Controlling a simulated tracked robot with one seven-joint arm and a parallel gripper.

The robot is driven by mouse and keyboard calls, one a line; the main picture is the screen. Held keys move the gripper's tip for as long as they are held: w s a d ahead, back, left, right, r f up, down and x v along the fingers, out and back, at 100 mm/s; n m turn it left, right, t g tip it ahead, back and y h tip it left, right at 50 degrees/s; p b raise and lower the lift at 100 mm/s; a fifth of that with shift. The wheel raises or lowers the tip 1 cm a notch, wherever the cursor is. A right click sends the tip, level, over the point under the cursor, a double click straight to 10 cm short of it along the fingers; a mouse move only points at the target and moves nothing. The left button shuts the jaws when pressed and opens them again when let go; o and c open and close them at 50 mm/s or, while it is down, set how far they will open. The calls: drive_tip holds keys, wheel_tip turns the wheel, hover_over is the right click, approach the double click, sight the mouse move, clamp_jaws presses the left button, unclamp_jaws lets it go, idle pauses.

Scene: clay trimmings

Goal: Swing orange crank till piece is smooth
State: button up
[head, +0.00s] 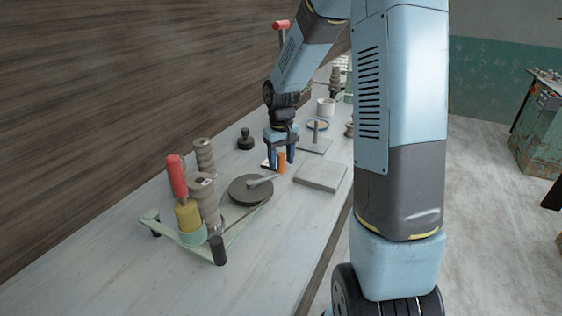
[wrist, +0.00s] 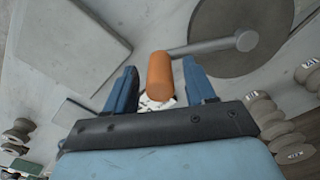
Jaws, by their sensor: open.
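The orange crank handle (head: 281,163) stands upright on the table side of a dark round disc (head: 245,190), joined to it by a grey metal arm (head: 264,181). In the wrist view the orange handle (wrist: 160,77) lies between the two blue fingers of my gripper (wrist: 160,88), with gaps on both sides. The disc (wrist: 240,28) and the arm's round hub show at the upper right there. In the head view my gripper (head: 280,160) points down at the handle, open and holding nothing. I cannot make out a separate piece being smoothed.
A pale green stand (head: 222,240) with a red-handled tool (head: 177,176) and stacked grey spools (head: 203,192) is at the near left. A flat grey slab (head: 321,176) lies right of the handle. A black knob (head: 245,140) and white cup (head: 326,107) stand farther back.

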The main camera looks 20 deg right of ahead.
drive_tip(key=shift+f, duration=0.55)
drive_tip(key=shift+c, duration=0.5)
clamp_jaws()
